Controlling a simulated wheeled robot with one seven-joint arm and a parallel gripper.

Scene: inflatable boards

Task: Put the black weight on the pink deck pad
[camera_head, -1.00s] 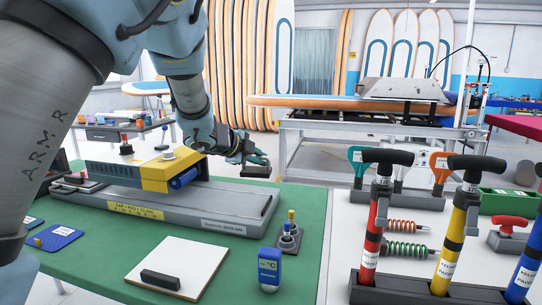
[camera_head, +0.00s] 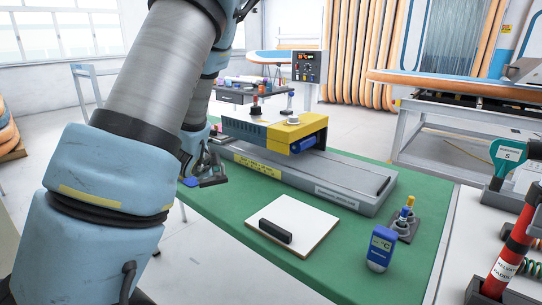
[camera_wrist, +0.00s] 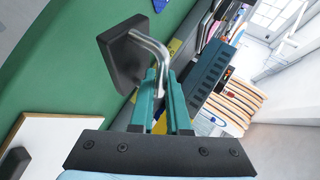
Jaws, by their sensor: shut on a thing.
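My gripper (camera_wrist: 168,100) is shut on the bent metal handle of the black weight (camera_wrist: 122,58), a dark block, in the wrist view. The weight hangs clear of the green surface behind it. In the head view, my gripper (camera_head: 207,165) is at the left edge of the green table, left of the grey machine bed. The weight is small and dark there and hard to make out against the gripper. I see no pink deck pad in either current view.
The green table (camera_head: 245,215) carries a grey bed (camera_head: 340,185) with a yellow carriage (camera_head: 295,133), a white board (camera_head: 310,225) with a black bar (camera_head: 275,231), and a blue meter (camera_head: 381,249). A red pump (camera_head: 515,245) stands at right. Floor at left is open.

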